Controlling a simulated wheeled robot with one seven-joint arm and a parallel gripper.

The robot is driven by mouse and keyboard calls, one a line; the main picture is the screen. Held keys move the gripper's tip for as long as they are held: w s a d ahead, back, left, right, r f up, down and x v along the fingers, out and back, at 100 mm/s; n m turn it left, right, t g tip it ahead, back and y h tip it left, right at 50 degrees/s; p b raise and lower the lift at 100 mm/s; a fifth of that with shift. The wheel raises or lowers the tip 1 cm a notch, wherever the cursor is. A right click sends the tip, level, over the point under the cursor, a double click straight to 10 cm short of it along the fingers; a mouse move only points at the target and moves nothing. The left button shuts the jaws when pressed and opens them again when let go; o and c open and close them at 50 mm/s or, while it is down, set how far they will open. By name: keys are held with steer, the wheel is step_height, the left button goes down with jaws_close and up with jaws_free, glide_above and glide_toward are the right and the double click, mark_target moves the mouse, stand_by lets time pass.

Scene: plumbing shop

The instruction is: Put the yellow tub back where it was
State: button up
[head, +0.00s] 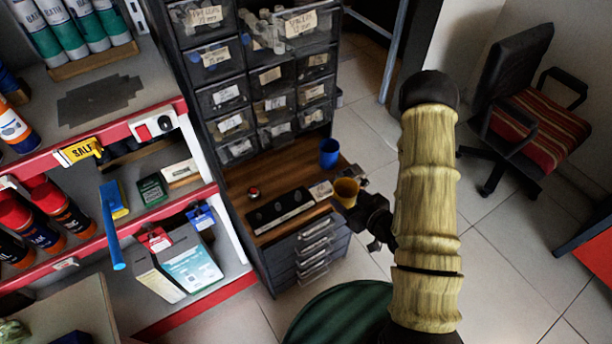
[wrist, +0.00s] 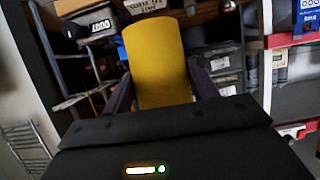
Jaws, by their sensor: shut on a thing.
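The yellow tub (head: 346,192) shows in the head view at the right edge of the wooden cabinet top (head: 262,172). My gripper (head: 361,202) reaches it from the lower right and is shut on it. In the wrist view the yellow tub (wrist: 158,62) fills the space between the two dark fingers of my gripper (wrist: 162,90). I cannot tell whether the tub's base touches the wood or hangs just off it.
A blue tub (head: 329,152) stands behind the yellow one. A dark tray (head: 280,211), a small pale box (head: 321,190) and a red-topped item (head: 253,192) are on the wood. Drawers rise behind. Shelves (head: 215,188) stand left; a chair (head: 530,110) stands right.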

mark_target(338, 187)
steer(key=shift+w+a, duration=0.25)
steer(key=shift+w, duration=0.2)
steer(key=shift+r+b+x, duration=0.2)
steer(key=shift+b+x, duration=0.45)
steer(key=shift+x, duration=0.5)
steer(key=b, duration=0.2)
steer(key=w+b, duration=0.1)
steer(key=b, duration=0.1)
steer(key=shift+w+a, duration=0.1)
steer(key=shift+a, duration=0.2)
steer(key=b, duration=0.3)
steer(key=shift+w+a, duration=0.25)
steer(key=shift+w, duration=0.05)
steer(key=b, duration=0.3)
steer(key=shift+w+a, duration=0.1)
steer(key=shift+a, duration=0.05)
steer(key=w+r+p+x, duration=0.1)
steer(key=r+x, duration=0.1)
steer(key=x, duration=1.2)
steer(key=shift+a+r, duration=0.4)
